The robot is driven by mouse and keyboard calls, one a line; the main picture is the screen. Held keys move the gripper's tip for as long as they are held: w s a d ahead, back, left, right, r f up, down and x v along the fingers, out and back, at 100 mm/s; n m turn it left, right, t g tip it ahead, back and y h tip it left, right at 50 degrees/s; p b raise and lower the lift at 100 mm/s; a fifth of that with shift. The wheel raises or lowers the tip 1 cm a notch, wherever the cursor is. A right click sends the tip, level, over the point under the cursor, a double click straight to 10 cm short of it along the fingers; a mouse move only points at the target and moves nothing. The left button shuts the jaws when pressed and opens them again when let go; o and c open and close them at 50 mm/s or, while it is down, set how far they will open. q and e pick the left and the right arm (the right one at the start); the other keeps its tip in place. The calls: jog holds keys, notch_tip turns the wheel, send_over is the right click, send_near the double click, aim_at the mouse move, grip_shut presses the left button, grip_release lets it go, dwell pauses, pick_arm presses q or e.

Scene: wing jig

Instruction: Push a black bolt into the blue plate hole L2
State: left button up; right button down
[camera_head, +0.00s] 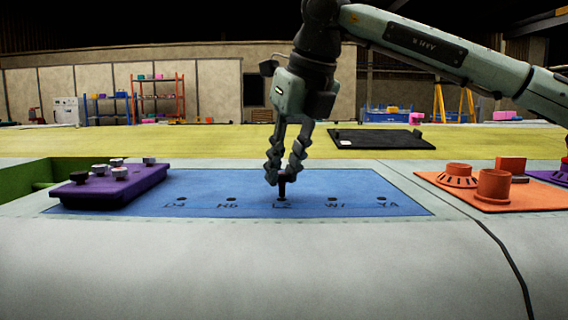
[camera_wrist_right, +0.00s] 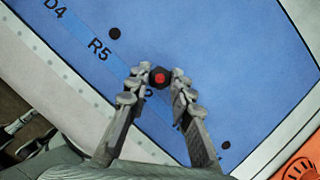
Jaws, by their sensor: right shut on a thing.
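The blue plate (camera_head: 150,208) lies flat on the pale panel, with a row of labelled dark holes. My right gripper (camera_head: 284,180) points down over the L2 label and is shut on a black bolt (camera_head: 283,190). The bolt is upright, and its lower end meets the plate at hole L2; I cannot tell how deep it sits. In the right wrist view the bolt's head (camera_wrist_right: 159,77) is dark with a red centre, between the two fingertips (camera_wrist_right: 160,80). The bolt hides hole L2 there. My left gripper is not in view.
A purple block (camera_head: 135,187) holding several bolts with grey and black heads stands at the plate's left end. An orange tray (camera_head: 510,203) with orange parts lies to the right. A black flat panel (camera_head: 380,140) lies behind. The other plate holes are clear.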

dwell(0.4)
jog(key=shift+f, duration=0.15)
jog(key=shift+f+b, duration=0.95)
jog(key=shift+f, duration=0.1)
jog(key=c, duration=1.3)
grip_release()
jog(key=shift+o, duration=0.2)
jog(key=v, duration=1.2)
